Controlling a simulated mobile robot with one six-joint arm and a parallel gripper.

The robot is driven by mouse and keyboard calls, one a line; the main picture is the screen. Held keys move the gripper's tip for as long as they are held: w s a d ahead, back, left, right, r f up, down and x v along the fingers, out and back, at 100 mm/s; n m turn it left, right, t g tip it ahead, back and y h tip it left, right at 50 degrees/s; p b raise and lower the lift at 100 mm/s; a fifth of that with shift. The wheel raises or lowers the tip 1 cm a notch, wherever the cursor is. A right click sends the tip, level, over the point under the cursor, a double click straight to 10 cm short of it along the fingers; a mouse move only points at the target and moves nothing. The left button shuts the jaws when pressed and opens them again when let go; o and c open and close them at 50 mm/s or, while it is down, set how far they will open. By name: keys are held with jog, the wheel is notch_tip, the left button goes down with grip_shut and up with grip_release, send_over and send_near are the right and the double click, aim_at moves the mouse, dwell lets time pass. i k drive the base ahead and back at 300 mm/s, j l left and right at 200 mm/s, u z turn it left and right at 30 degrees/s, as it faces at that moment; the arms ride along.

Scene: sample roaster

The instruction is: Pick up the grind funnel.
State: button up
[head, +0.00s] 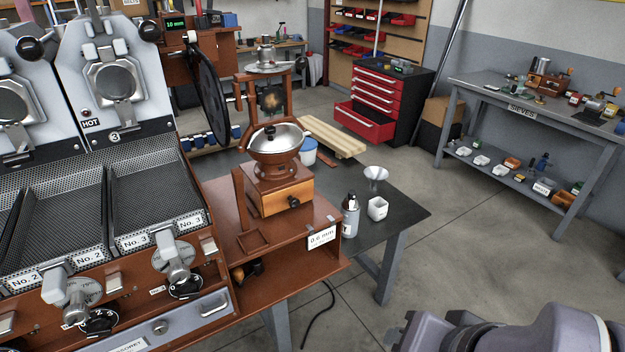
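A pale funnel (376,173), which looks like the grind funnel, has its wide mouth up. It is at the dark side table (405,212), behind a small white square cup (377,209). What its lower end rests on is too small to tell. Part of my grey arm shows at the bottom right, well in front of the table and apart from the funnel. My gripper's fingers are not in view.
A grey-white bottle (350,216) stands left of the cup. The brown grinder (278,165) with a wooden drawer is left of them, beside the roaster. A black cable (322,318) lies on the floor. The floor right of the table is clear up to the sieves bench (520,110).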

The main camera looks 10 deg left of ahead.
aim_at(376, 174)
jog(key=i+z, duration=0.3)
jog(key=i, duration=0.25)
jog(key=i+j+z, duration=0.3)
jog(key=i, duration=0.2)
jog(key=i+j+z, duration=0.15)
jog(key=i+z, duration=0.15)
jog(key=i, duration=0.2)
jog(key=i+j+z, duration=0.3)
jog(key=i+j, duration=0.1)
jog(key=i, duration=0.05)
